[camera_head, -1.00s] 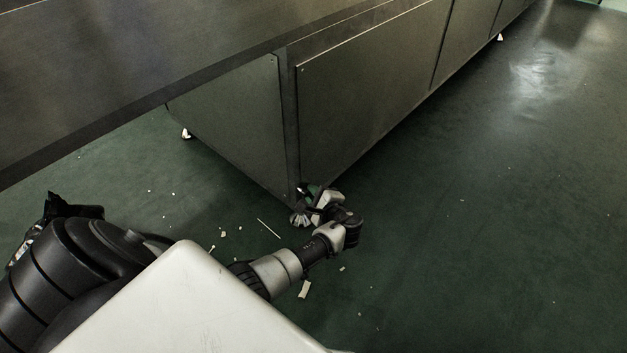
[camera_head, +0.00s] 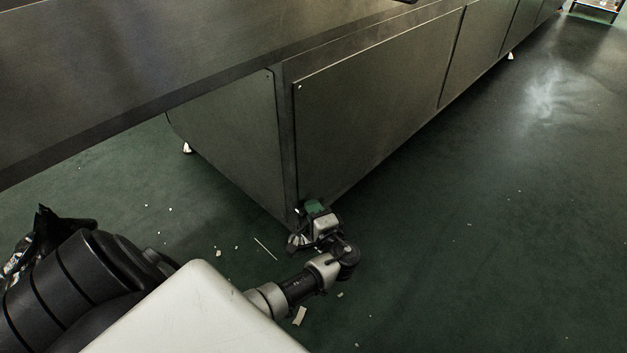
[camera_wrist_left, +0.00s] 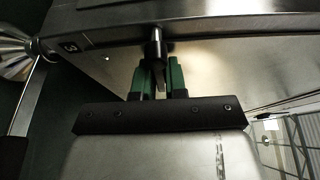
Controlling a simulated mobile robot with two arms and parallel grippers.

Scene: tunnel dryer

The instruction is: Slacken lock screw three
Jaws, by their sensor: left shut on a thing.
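Lock screw three (camera_wrist_left: 156,36) is a short dark pin under the edge of the metal housing in the left wrist view. A black label with a white 3 (camera_wrist_left: 70,47) is to its left. My left gripper (camera_wrist_left: 157,66) has green fingers, one on each side of the pin's lower end, and is shut on it. In the head view my left gripper (camera_head: 313,206) is at the bottom corner of the steel dryer housing (camera_head: 370,105), low over the floor. The screw is hidden there. My right gripper is not in view.
Small pale scraps (camera_head: 265,248) lie on the dark green floor near my arm. The floor right of the housing (camera_head: 470,220) is mostly clear.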

